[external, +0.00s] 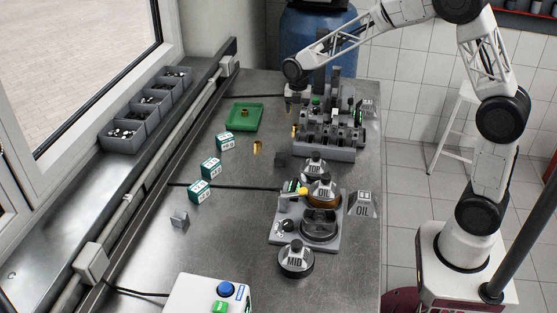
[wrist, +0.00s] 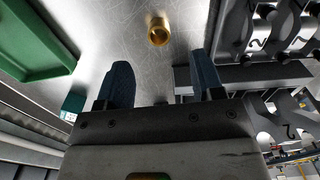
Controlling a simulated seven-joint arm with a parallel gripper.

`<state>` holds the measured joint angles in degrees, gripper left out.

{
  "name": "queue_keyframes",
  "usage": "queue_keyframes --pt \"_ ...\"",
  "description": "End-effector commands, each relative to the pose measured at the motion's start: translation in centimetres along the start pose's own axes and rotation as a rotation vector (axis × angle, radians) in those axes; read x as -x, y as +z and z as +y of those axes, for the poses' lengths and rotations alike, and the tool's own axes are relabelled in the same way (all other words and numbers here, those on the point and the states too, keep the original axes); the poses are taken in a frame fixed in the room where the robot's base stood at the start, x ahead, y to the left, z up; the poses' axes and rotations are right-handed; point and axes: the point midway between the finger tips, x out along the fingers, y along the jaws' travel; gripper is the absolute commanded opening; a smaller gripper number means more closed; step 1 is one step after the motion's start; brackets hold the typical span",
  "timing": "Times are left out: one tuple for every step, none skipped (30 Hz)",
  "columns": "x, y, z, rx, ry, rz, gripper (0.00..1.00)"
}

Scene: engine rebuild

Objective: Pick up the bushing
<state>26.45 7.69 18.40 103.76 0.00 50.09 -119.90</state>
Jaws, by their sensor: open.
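A brass bushing (wrist: 158,31), a short ring with an open bore, stands on the metal bench in the wrist view. It is just beyond my gripper (wrist: 160,64), roughly centred between the two dark blue fingertips. The fingers are apart with nothing between them. I cannot tell which of these is the one in the wrist view. My fingertips are hard to make out in the external view.
The green tray (wrist: 35,45) lies left of the bushing in the wrist view, with a small green box (wrist: 73,103) below it. The grey engine block (external: 330,140) stands to the right. Oil and cap parts (external: 318,192) fill the bench's middle. Bare bench surrounds the bushing.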

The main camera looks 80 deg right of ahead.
Motion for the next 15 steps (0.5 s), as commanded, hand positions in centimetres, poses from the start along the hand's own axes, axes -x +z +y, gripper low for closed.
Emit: queue_keyframes --pt "-0.5 0.0 0.0 0.000 -0.001 0.001 0.61" --pt "-0.7 0.0 0.0 0.000 -0.002 0.001 0.61" --pt "-1.0 0.0 0.0 0.000 -0.002 0.001 0.61" --pt "-1.2 0.0 0.0 0.000 -0.002 0.001 0.61" --pt "-1.4 0.0 0.0 0.000 -0.001 0.001 0.61" --pt "-1.5 0.0 0.0 0.000 -0.001 0.001 0.61" --pt "-1.6 0.0 0.0 0.000 -0.001 0.000 0.61" --pt "-1.6 0.0 0.0 0.000 -0.001 0.000 0.61" --pt "-1.6 0.0 0.0 0.000 0.000 0.000 0.61" --pt "-1.6 0.0 0.0 0.000 0.000 0.000 0.61" --pt "-1.6 0.0 0.0 0.000 0.000 0.000 0.61" --pt "-1.6 0.0 0.0 0.000 -0.001 0.000 0.61" --pt "-1.6 0.0 0.0 0.000 -0.001 0.000 0.61" --pt "-1.6 0.0 0.0 0.000 -0.001 0.000 0.61" --pt "-1.6 0.0 0.0 0.000 -0.001 0.000 0.61"
